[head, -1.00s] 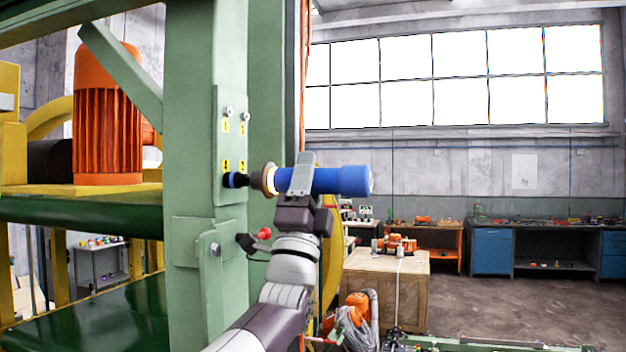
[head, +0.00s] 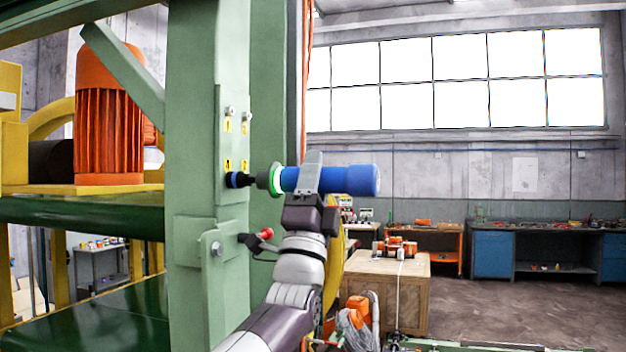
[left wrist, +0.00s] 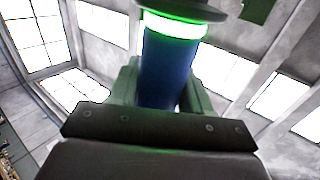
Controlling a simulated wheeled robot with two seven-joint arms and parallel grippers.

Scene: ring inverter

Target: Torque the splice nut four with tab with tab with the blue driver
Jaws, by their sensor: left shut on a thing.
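The blue driver (head: 345,180) lies level in the head view, its nose pointing left at the green splice plate (head: 232,140). My left gripper (head: 309,178) is shut around the driver's body. The driver's ring (head: 276,179) glows green, and it also shows green in the left wrist view (left wrist: 172,25). The socket tip (head: 236,180) with a blue band meets the lower part of the plate and hides the nut there. Two bolt heads, one of them the upper left (head: 229,112), show at the plate's top, with yellow numbered labels below. My right gripper is out of view.
The green post (head: 190,120) stands directly left of the tool. A red-knobbed lever (head: 265,234) sticks out below the driver. A wooden crate (head: 415,290) and blue workbenches (head: 492,250) stand behind, with open floor at right.

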